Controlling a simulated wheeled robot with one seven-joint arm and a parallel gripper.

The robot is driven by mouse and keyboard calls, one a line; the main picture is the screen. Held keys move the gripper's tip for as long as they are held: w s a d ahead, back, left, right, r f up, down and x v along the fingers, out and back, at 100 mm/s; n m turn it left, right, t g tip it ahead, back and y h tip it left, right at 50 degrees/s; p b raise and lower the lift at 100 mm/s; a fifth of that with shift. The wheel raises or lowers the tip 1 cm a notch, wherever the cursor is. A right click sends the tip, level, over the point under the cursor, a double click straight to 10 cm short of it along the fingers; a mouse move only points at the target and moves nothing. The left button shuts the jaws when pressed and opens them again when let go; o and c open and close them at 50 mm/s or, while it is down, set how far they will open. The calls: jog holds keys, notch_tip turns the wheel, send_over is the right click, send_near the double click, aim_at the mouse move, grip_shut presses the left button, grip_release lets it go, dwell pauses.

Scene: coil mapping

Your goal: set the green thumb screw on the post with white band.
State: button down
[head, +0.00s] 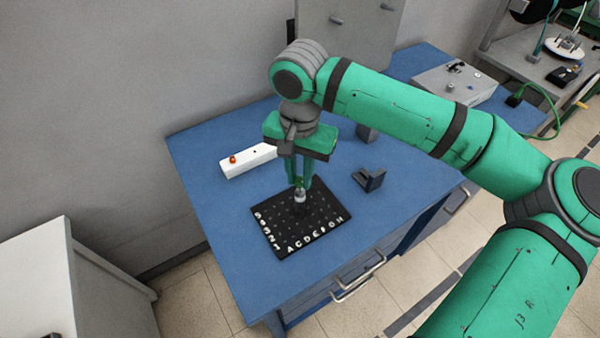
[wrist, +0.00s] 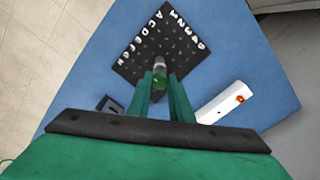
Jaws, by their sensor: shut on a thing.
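My gripper (head: 301,186) is above the black board, pointing down. In the wrist view its two green fingers (wrist: 160,85) are shut on the green thumb screw (wrist: 160,79). A light grey cylindrical piece (wrist: 159,62) shows at the screw's far end; I cannot tell whether it is part of the screw or a post's band. The black board (head: 272,240) has rows of small dark posts and white letters and numbers along two edges. The post with white band cannot be told apart. Whether the screw touches a post is unclear.
A white box with an orange button (head: 233,159) lies left of the board on the blue table (head: 215,205). A dark grey bracket (head: 370,180) stands to the right. A grey control box (head: 455,85) is at the back right. The front of the table is clear.

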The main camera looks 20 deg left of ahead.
jog(key=shift+f, duration=0.45)
dwell(0.8)
jog(key=m, duration=0.5)
jog(key=shift+f, duration=0.1)
jog(key=c, duration=1.5)
grip_release()
notch_tip(320, 180, up, 11)
jog(key=shift+f, duration=0.1)
